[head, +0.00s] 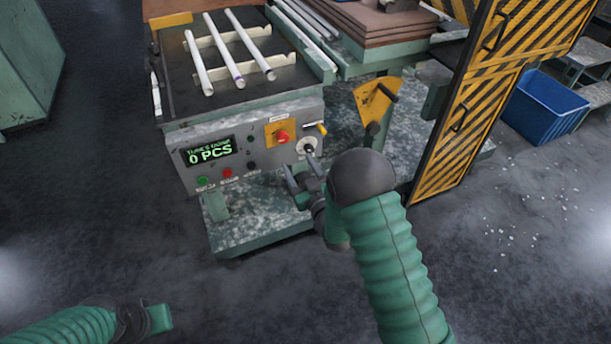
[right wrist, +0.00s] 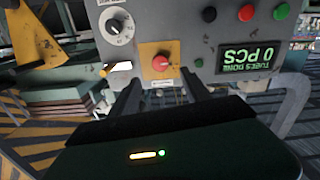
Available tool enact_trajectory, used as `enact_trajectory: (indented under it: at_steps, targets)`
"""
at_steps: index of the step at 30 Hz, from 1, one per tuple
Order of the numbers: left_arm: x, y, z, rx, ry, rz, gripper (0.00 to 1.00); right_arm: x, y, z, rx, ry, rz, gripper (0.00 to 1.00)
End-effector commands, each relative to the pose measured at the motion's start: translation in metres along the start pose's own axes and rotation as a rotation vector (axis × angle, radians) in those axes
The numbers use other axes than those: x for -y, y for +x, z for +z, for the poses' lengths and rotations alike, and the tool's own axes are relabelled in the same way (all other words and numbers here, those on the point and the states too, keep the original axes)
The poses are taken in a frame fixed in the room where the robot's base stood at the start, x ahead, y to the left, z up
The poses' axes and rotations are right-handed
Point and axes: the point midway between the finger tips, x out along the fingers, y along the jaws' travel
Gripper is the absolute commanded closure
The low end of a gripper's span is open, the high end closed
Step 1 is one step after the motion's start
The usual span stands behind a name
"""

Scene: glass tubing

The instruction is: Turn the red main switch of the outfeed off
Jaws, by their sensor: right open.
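The red main switch (head: 283,136) is a round red knob on a yellow plate on the front of the grey control panel (head: 234,161). It also shows upside down in the right wrist view (right wrist: 161,63), just beyond the fingers. My right gripper (head: 298,176) is open and empty, below and a little right of the switch, apart from it. In the right wrist view its fingers (right wrist: 160,92) point at the panel, one on each side of the switch. My left arm shows at the lower left, with part of its dark gripper (head: 146,320); whether that is open is unclear.
A black-and-white dial (head: 307,146) and a yellow-handled lever (head: 315,128) sit right of the switch. The display (head: 210,152) reads 0 PCS, with push buttons (head: 227,173) below. White tubes (head: 229,48) lie on top. A yellow-black striped gate (head: 490,85) stands right.

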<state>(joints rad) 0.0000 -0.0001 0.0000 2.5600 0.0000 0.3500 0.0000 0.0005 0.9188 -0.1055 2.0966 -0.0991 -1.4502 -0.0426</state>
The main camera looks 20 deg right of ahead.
Motion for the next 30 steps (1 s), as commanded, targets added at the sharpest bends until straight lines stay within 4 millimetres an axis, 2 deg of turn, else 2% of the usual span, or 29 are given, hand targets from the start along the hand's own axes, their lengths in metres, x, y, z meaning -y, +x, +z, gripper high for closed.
enact_trajectory:
  at_steps: [3,9,24,26,30]
  targets:
    - [0.000,-0.002,-0.001,0.000,0.000,0.000,1.00,0.000,-0.029,0.001,0.004,0.001,0.001,0.44]
    - [0.000,-0.003,-0.001,0.000,0.000,0.000,1.00,0.000,-0.052,0.001,0.000,0.000,0.000,0.44]
    - [0.000,-0.003,-0.001,0.000,0.000,0.000,1.00,0.000,-0.053,0.001,0.011,0.001,0.000,0.44]
    - [0.000,-0.003,-0.001,0.000,0.000,0.000,1.00,0.000,-0.052,0.001,0.052,0.006,0.001,0.44]
    - [0.000,-0.003,-0.001,0.000,0.000,0.000,1.00,0.001,-0.058,0.009,0.284,0.033,0.003,0.44]
